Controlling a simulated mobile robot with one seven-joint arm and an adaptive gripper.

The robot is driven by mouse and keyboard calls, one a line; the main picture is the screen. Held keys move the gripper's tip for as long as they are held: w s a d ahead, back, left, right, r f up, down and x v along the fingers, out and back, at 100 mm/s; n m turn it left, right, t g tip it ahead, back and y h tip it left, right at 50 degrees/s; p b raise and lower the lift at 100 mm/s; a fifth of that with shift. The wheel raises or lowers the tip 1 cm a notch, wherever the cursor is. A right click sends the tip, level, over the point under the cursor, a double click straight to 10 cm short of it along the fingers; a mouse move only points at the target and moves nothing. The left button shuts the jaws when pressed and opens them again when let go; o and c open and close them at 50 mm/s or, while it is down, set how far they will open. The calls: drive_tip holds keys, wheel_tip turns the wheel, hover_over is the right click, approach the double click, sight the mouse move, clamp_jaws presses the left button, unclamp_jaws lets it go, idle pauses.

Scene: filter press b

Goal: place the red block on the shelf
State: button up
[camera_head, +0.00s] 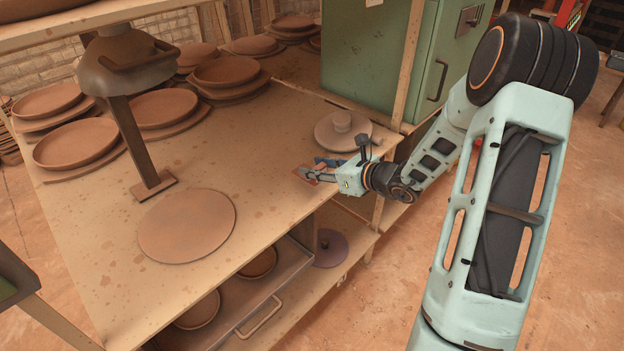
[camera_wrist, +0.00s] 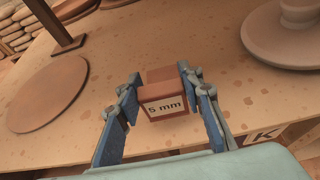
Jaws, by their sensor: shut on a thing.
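The red block (camera_wrist: 163,92) is a small brown-red block with a "5 mm" label, seen in the wrist view between my blue fingers. My gripper (camera_wrist: 160,103) is shut on it. In the head view my gripper (camera_head: 318,171) is at the right edge of the wooden tabletop, and the block (camera_head: 306,174) shows small at its fingertips. I cannot tell whether the block touches the tabletop. A wooden lower shelf (camera_head: 345,262) lies under the tabletop, partly hidden by it.
A round clay disc (camera_head: 187,226) lies on the tabletop by a press post (camera_head: 138,140). A lidded round piece (camera_head: 343,131) stands behind my gripper, near a green cabinet (camera_head: 375,60). Clay plates fill the back left. A purple lid (camera_head: 329,248) lies below, beside an open drawer (camera_head: 262,318).

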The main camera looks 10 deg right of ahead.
drive_tip(key=shift+w+a+f, duration=0.1)
drive_tip(key=shift+a+f, duration=0.1)
drive_tip(key=shift+f, duration=0.05)
drive_tip(key=f, duration=0.3)
drive_tip(key=shift+w+a+f, duration=0.1)
drive_tip(key=shift+w+a, duration=0.1)
drive_tip(key=shift+a, duration=0.05)
drive_tip(key=shift+f, duration=0.25)
drive_tip(key=shift+f+b, duration=0.1)
drive_tip(key=shift+b, duration=0.2)
drive_tip(key=shift+f, duration=0.15)
drive_tip(key=o, duration=1.2)
drive_tip(key=shift+c, duration=0.2)
drive_tip(key=shift+r, duration=0.2)
